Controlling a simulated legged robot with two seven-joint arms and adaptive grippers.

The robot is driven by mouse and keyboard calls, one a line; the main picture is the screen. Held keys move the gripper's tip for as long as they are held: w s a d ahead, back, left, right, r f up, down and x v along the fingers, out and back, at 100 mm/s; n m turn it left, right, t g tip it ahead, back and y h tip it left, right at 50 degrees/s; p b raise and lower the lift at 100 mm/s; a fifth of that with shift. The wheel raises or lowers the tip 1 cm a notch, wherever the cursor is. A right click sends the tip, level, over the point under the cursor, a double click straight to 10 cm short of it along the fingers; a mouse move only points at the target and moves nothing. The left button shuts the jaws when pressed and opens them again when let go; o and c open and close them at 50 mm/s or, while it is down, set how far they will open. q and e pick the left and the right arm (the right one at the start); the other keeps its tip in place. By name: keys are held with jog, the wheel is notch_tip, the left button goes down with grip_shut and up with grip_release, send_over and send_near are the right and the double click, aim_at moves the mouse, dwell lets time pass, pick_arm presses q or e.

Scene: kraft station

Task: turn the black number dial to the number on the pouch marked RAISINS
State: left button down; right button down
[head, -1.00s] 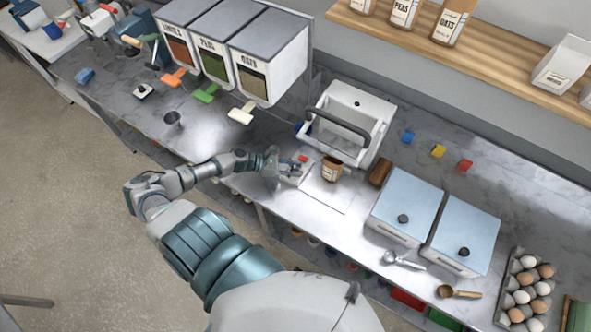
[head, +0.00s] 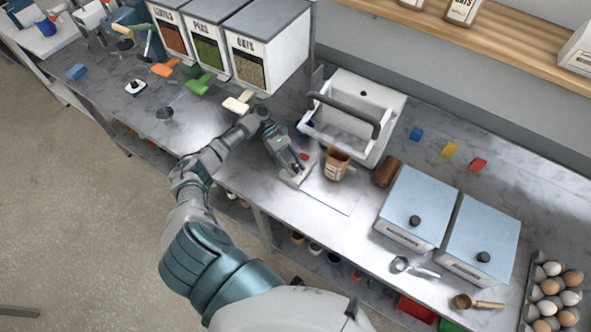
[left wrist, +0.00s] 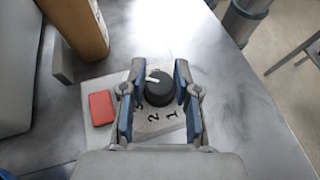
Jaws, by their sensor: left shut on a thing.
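The black number dial (left wrist: 159,90) stands on a pale base plate (left wrist: 98,128) between the fingers of my left gripper (left wrist: 157,88). The gripper is shut on the dial, one finger on each side. The dial's white mark points to the upper left of the wrist view. In the head view my left gripper (head: 296,172) reaches down to the plate. A brown pouch (head: 336,166) with a pale label stands just right of it; its print is too small to read. My right gripper is out of view.
A red button (left wrist: 101,107) sits on the plate beside the dial. A white handled bin (head: 393,108) stands behind the pouch, and a brown roll-like object (head: 387,171) lies to its right. Pale blue lidded boxes (head: 412,195) stand further right. Dispensers (head: 290,50) stand behind my arm.

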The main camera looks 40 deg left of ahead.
pick_arm(q)
jog(key=m+g+y+b, duration=0.1)
jog(key=m+g, duration=0.2)
jog(key=shift+a+f+y, duration=0.1)
jog(key=shift+y, duration=0.2)
jog(key=shift+m+g+y+b, duration=0.5)
jog(key=shift+m+g, duration=0.4)
jog(key=shift+g, duration=0.2)
jog(key=shift+m+g+y, duration=0.3)
jog(key=shift+m+g, duration=0.1)
jog(key=shift+m, duration=0.1)
jog(key=c, duration=0.8)
grip_release()
jog(key=shift+w, duration=0.1)
jog(key=shift+c, duration=0.2)
jog(key=shift+a, duration=0.1)
